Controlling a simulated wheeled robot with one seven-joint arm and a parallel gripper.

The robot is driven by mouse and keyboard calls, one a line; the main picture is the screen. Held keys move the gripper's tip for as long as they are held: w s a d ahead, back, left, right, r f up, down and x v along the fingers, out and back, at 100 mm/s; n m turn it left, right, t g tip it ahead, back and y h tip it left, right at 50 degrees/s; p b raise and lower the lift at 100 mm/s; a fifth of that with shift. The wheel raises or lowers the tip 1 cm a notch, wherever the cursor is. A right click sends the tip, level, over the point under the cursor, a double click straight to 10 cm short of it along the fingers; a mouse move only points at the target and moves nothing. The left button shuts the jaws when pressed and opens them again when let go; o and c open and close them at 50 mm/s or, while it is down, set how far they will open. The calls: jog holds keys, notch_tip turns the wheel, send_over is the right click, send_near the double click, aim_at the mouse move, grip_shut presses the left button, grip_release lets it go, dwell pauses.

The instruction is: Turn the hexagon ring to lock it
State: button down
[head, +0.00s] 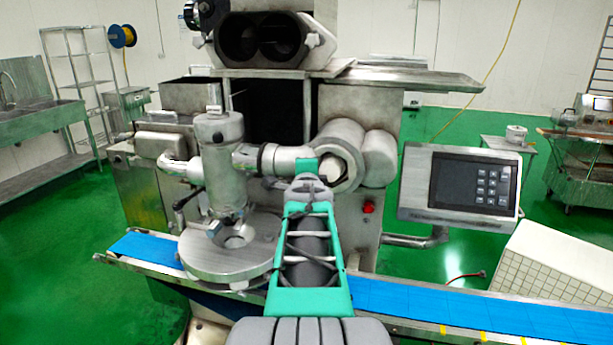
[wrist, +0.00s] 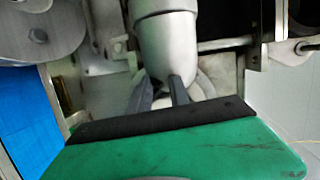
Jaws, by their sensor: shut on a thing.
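My gripper (wrist: 160,82) shows in the wrist view, with its two dark fingers closed around the lower end of a silver rounded metal fitting. I take the part between the fingers to be the hexagon ring (wrist: 166,60); its six-sided outline cannot be made out. In the head view my green arm reaches forward to the horizontal pipe joint (head: 345,146) on the front of the machine. My fingertips and the ring are hidden there behind my arm and wrist.
Left of my arm stand a vertical metal nozzle (head: 219,165) and a round plate (head: 205,262) above the blue conveyor belt (head: 388,298). A control panel (head: 463,182) is on the right.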

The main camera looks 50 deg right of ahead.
jog(key=shift+f, duration=0.1)
dwell(0.3)
jog(key=c, duration=1.2)
grip_release()
jog(key=b+v, duration=0.2)
jog(key=v, duration=0.6)
